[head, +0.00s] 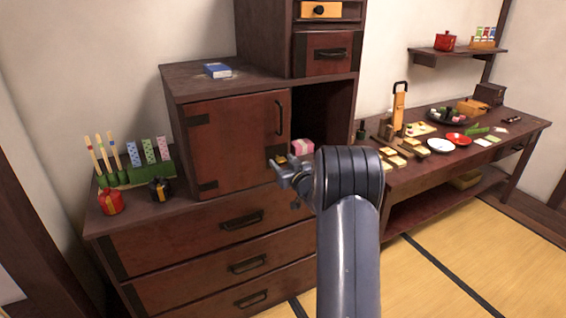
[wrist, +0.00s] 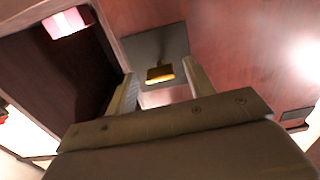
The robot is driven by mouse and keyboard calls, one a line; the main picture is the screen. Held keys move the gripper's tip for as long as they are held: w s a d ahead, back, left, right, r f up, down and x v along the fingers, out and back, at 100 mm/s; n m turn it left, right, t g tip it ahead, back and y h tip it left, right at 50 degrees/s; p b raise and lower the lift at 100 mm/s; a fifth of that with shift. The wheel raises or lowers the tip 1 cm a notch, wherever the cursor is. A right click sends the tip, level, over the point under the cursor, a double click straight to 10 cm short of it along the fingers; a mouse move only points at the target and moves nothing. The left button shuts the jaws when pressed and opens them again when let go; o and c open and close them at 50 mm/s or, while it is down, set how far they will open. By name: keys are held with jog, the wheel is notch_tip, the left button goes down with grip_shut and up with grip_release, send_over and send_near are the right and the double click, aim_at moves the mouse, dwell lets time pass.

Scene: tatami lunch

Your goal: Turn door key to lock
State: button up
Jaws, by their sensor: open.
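The brown cabinet door (head: 235,140) is at the left of the open compartment in the head view. A dark lock plate (wrist: 150,45) is on the door in the wrist view. A small yellow key (wrist: 159,73) stands out from the plate; its yellow also shows by my gripper in the head view (head: 282,160). My gripper (wrist: 160,70) is open, facing the plate, with one finger on each side of the key in the picture. I cannot tell if either finger touches it. In the head view my gripper (head: 286,176) is at the door's lower right edge.
A pink box (head: 301,147) sits in the open compartment; it also shows in the wrist view (wrist: 67,22). A low table (head: 400,183) with dishes is at right.

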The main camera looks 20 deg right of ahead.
jog(key=shift+w, duration=0.25)
jog(key=shift+c, duration=0.4)
jog(key=c, duration=0.9)
